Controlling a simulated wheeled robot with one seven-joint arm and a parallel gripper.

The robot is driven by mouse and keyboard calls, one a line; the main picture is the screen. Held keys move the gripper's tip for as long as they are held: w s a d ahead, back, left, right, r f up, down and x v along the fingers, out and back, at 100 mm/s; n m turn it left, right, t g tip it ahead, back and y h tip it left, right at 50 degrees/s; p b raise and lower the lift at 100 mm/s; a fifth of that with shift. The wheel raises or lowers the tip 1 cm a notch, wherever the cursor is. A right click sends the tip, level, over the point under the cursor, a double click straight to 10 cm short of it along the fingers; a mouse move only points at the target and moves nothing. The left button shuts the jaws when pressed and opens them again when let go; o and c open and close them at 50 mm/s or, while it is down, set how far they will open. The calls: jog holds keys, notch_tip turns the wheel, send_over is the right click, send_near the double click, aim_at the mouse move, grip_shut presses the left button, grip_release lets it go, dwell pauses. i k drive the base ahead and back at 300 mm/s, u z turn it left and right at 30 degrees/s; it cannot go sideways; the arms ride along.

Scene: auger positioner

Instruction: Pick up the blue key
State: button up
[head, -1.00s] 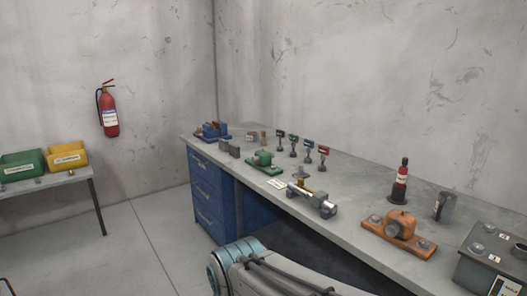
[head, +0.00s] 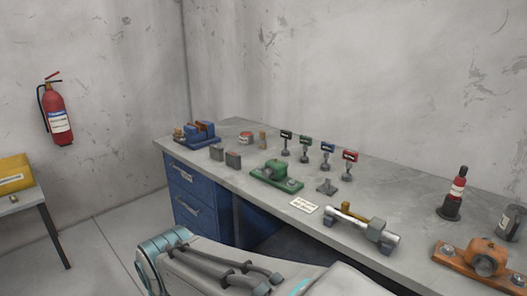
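The blue key (head: 327,148) stands upright on the grey workbench (head: 405,190), its blue-labelled head on a grey stem and foot. It is in a row near the back wall, between a green-headed key (head: 305,142) to its left and a red-headed key (head: 350,157) to its right. A dark green-headed key (head: 286,136) stands at the left end of the row. The stems stand apart. My gripper is out of view; only part of my arm shows at the bottom, in front of the bench.
A blue vise (head: 200,131) is at the far left. An orange fixture (head: 484,259) and a red-black bottle (head: 455,192) stand right.

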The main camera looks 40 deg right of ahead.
aim_at(328, 147)
jog(key=z, duration=0.3)
jog(key=i, duration=1.45)
jog(key=z, duration=1.75)
jog(key=i, duration=0.95)
jog(key=z, duration=0.9)
